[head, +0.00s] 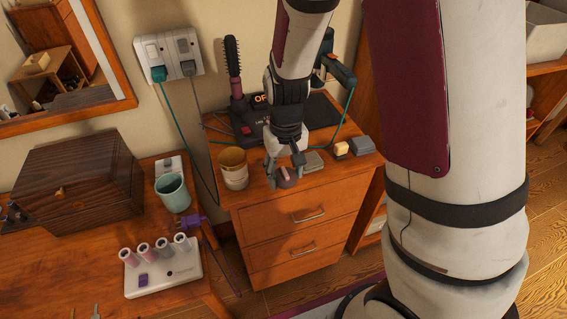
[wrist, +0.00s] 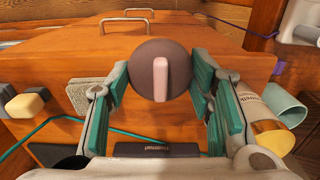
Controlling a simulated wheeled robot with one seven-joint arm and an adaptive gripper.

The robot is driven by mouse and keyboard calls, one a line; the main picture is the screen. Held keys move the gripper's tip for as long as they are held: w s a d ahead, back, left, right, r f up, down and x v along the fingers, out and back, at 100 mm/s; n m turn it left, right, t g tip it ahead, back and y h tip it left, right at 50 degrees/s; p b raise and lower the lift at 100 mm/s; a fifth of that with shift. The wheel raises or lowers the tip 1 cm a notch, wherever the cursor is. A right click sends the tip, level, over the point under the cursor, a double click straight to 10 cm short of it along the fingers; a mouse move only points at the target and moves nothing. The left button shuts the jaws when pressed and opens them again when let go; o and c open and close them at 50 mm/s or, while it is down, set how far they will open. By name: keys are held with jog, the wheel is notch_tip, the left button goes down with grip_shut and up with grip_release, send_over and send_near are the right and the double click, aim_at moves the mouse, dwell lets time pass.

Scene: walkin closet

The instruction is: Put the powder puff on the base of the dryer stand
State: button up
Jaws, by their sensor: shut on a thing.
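The powder puff (wrist: 141,76) is a round, dark mauve disc with a pink strap across its face. In the wrist view it sits between the teal-padded fingers of my gripper (wrist: 159,84), which is shut on it. In the head view the puff (head: 288,180) shows at the fingertips of my gripper (head: 284,172), over the front part of the small cabinet's top. The dryer stand's dark base (head: 322,112) lies at the back of that top, behind my gripper and partly hidden by my arm. A dark hair dryer (head: 339,72) is held up above it.
A tan cup (head: 233,170) stands left of my gripper. A grey pad (head: 313,161), a yellow block (head: 342,149) and a grey block (head: 362,146) lie to its right. An upright brush (head: 233,58) stands at the back left. A teal cord (head: 346,112) runs near the base.

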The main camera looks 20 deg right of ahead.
aim_at(284, 166)
jog(key=w, duration=0.1)
jog(key=w+d, duration=0.1)
jog(key=w, duration=0.3)
jog(key=shift+w+d+f, duration=0.15)
jog(key=shift+d+f, duration=0.1)
jog(key=shift+f, duration=0.05)
jog(key=shift+w+f, duration=0.1)
jog(key=shift+f, duration=1.65)
jog(key=shift+f, duration=0.15)
jog(key=o, duration=0.5)
